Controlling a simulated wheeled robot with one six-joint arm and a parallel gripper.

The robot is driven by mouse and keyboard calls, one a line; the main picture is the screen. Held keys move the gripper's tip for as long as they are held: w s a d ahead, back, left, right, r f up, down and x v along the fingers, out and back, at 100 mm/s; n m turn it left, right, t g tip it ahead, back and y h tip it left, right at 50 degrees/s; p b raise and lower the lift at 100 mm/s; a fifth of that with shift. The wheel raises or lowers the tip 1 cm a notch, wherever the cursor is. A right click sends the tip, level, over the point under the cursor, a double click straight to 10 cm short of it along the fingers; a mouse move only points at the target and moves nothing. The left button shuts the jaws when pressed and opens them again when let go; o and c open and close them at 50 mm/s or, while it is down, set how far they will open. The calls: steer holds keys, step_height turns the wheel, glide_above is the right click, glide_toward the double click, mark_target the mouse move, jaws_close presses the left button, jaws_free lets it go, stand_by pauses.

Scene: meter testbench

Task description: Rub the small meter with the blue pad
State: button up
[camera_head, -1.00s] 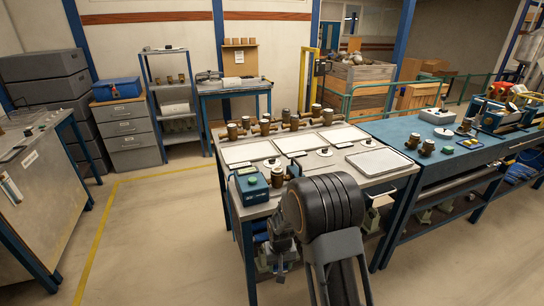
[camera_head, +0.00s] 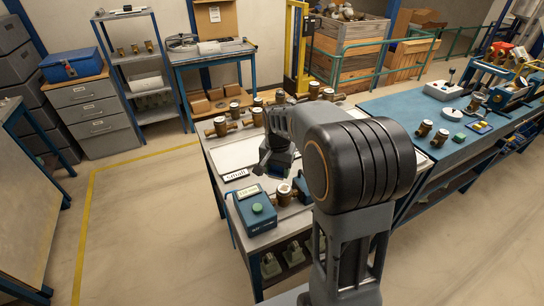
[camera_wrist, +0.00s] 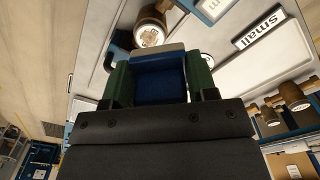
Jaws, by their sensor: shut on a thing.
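My gripper (camera_head: 275,165) hangs over the front left of the testbench, partly hidden by my own arm in the head view. In the wrist view its green fingers (camera_wrist: 159,72) are shut on the blue pad (camera_wrist: 160,88), which has a pale front edge. A brown meter with a white round face (camera_wrist: 150,35) shows just beyond the pad; I cannot tell whether they touch. In the head view a meter (camera_head: 283,194) stands beside the blue box with a green button. A "small" label (camera_wrist: 258,28) lies on the bench, also in the head view (camera_head: 236,174).
The blue box (camera_head: 256,208) stands at the bench's front left corner. Several brown meters (camera_head: 235,110) line the back of the bench. A blue-topped bench (camera_head: 400,105) with devices adjoins on the right. The floor to the left is free.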

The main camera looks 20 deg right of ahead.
mark_target(281, 189)
steer(key=shift+f+b, duration=2.8)
steer(key=shift+f, duration=1.35)
steer(key=shift+w+d+r, duration=0.1)
steer(key=shift+d+r, duration=0.05)
steer(key=shift+d, duration=0.75)
steer(key=shift+c, duration=0.3)
steer(key=shift+w+d, duration=0.2)
steer(key=shift+d, duration=1.7)
steer(key=shift+a, duration=0.1)
steer(key=shift+s+a, duration=0.2)
steer(key=shift+a, duration=1.2)
steer(key=shift+s+a, duration=0.15)
steer(key=shift+a, duration=1.2)
steer(key=shift+r+p, duration=2.95)
steer(key=shift+r, duration=1.3)
